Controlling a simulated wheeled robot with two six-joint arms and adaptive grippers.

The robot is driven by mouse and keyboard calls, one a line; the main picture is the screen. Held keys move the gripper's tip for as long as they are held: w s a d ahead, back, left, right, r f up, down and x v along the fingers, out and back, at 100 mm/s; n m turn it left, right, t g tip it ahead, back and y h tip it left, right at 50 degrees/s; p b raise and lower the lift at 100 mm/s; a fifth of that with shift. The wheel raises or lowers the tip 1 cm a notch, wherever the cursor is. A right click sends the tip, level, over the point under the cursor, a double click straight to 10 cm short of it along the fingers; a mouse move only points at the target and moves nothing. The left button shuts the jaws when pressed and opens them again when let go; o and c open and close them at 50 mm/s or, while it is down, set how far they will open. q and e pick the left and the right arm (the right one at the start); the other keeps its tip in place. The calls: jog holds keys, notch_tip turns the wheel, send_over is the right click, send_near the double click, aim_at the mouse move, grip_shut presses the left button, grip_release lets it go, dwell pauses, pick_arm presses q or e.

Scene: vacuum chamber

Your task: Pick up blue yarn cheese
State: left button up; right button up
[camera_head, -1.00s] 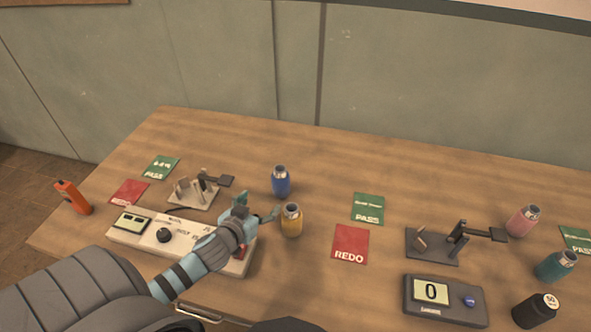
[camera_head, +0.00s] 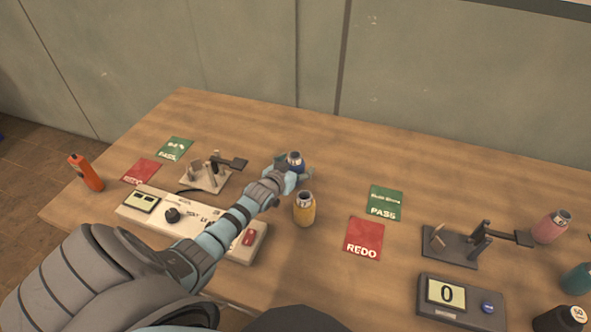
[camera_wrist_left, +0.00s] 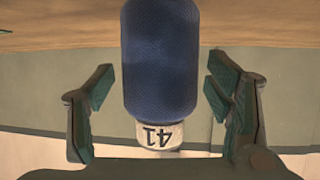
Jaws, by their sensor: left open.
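The blue yarn cheese (camera_head: 296,159) looks like a small upright blue bottle with a pale top. It stands on the table behind the yellow one and is partly hidden by my left gripper (camera_head: 295,170). In the left wrist view the blue cheese (camera_wrist_left: 160,65) shows a textured blue body and a pale end marked 41. My left gripper (camera_wrist_left: 161,92) is open, with one finger on each side of the cheese. Gaps show between both fingers and its body. My right gripper is not in view.
A yellow bottle-like cheese (camera_head: 304,210) stands close in front of my left gripper. A white control box (camera_head: 190,222) and a small metal stand (camera_head: 205,178) lie left. Red REDO (camera_head: 364,239) and green PASS (camera_head: 385,203) cards lie right. The table's back middle is clear.

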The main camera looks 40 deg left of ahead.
pick_arm(q)
jog(key=c, duration=1.3)
